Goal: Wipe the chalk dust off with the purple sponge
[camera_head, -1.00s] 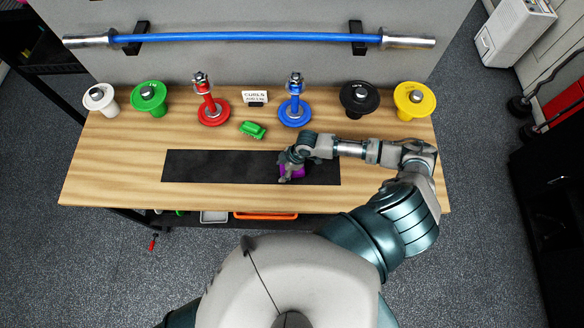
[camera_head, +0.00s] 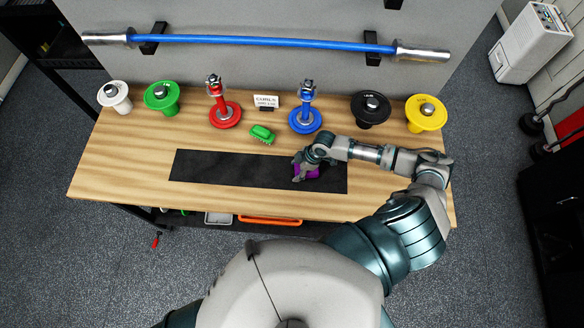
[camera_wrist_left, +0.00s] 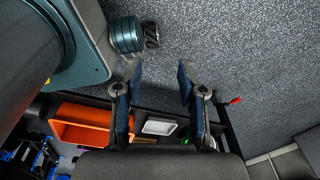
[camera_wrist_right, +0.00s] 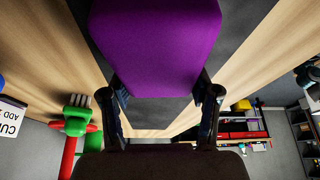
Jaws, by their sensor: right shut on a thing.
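The purple sponge (camera_head: 311,173) is on the right part of the black mat (camera_head: 230,170), partly hidden by my right gripper (camera_head: 299,170). In the right wrist view the sponge (camera_wrist_right: 155,45) fills the top middle, between the two fingers of my right gripper (camera_wrist_right: 160,95), which is shut on it. The mat also shows in that view, behind the sponge. I cannot make out chalk dust on the mat in these frames. My left gripper (camera_wrist_left: 158,75) is open and empty in the left wrist view, beside the shelf under the bench; the head view does not show it.
A green brush (camera_head: 262,134) lies just behind the mat. A red stand (camera_head: 225,115), a blue stand (camera_head: 304,119), a small sign (camera_head: 266,101) and several coloured weight holders line the back of the wooden bench (camera_head: 120,180). An orange bin (camera_wrist_left: 82,125) sits underneath.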

